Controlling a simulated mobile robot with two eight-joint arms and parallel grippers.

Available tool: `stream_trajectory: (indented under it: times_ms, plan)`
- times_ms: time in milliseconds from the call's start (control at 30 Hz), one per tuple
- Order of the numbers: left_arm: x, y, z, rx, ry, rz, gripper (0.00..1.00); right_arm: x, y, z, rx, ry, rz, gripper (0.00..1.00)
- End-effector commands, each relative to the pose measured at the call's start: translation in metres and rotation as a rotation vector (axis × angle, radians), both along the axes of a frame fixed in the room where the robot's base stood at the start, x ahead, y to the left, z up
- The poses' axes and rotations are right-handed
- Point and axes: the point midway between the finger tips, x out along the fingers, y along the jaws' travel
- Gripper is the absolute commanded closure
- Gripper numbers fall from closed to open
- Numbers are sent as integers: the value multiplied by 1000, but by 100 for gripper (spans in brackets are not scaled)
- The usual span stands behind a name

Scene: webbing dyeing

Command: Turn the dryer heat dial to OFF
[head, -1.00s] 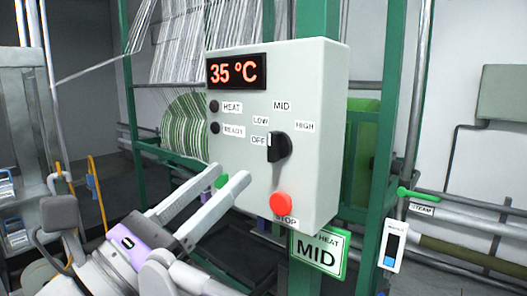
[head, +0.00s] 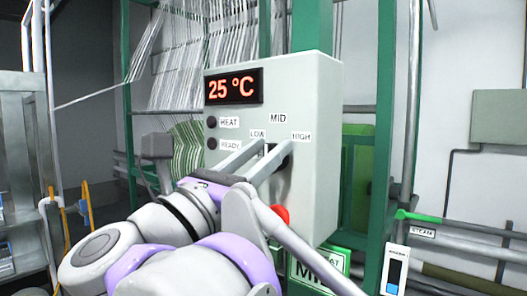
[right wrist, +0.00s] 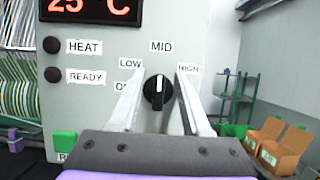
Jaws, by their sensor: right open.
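The heat dial (right wrist: 158,93) is a black knob on the front of the light grey dryer control box (head: 313,155). In the right wrist view its white pointer mark stands upright, toward the MID label (right wrist: 161,47). The OFF label is mostly hidden behind a finger. My right gripper (head: 275,150) is open, with its two fingers either side of the dial; I cannot tell whether they touch it. In the head view the fingers hide much of the dial. My left gripper is not in view.
The display (head: 233,87) reads 25 °C. A red STOP button (head: 281,213) sits below the dial, partly hidden by my arm. A green MID sign (head: 334,262) hangs under the box. Green frame posts (head: 385,100) stand behind. Cardboard boxes (right wrist: 277,148) are at the right.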

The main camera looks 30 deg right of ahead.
Motion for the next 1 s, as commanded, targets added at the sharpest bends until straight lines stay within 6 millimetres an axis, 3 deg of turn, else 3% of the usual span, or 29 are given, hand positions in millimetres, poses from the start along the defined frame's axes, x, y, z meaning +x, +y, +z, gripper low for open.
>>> stream_trajectory:
  times_ms: [100,367,1000]
  plan:
    - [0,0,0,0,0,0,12,0,0,0,0,0,0,52]
    - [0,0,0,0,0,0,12,0,0,0,0,0,0,99]
    - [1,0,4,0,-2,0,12,0,0,-2,-8,32,-2,100]
